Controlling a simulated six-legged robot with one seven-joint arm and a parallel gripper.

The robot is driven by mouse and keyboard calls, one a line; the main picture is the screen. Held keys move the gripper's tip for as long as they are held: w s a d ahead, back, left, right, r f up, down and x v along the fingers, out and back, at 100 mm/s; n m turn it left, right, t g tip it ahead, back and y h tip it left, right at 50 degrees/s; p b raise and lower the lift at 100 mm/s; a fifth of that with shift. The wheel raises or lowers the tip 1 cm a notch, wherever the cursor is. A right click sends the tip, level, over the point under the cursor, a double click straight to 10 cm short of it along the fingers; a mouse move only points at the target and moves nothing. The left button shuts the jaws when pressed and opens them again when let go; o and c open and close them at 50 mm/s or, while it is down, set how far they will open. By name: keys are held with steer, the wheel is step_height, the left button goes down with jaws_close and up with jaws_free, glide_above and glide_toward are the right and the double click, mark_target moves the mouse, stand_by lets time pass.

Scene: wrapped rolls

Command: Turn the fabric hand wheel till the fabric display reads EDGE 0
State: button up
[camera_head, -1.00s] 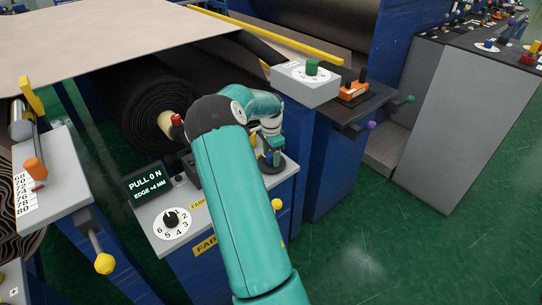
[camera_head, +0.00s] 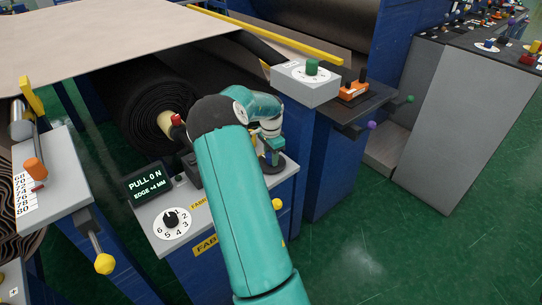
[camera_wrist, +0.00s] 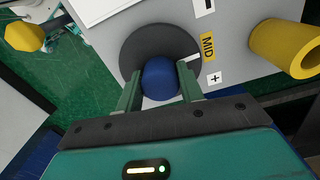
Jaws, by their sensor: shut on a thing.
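The fabric display (camera_head: 149,185) on the left of the panel reads PULL 0 N and EDGE +4 MM. In the wrist view the hand wheel is a dark grey disc (camera_wrist: 150,42) with a blue knob (camera_wrist: 160,78). My gripper (camera_wrist: 160,88) is shut on the blue knob, one finger on each side. A white mark on the disc lies close to the yellow MID label (camera_wrist: 208,46), with a plus sign (camera_wrist: 214,78) and a minus sign to either side. In the head view my arm covers much of the panel, and my gripper (camera_head: 271,160) is at its right end.
A numbered dial (camera_head: 171,219) sits below the display. A dark fabric roll (camera_head: 150,110) lies behind the panel. A yellow tube (camera_wrist: 287,47) sticks out near the wheel in the wrist view. A grey box with a green knob (camera_head: 312,67) stands behind my gripper.

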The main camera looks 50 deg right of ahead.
steer(key=n, duration=1.1)
steer(key=shift+s, duration=0.1)
stand_by(0.5)
steer(key=o, duration=1)
steer(key=shift+r, duration=0.15)
step_height(320, 180, up, 14)
steer(key=shift+f, duration=0.2)
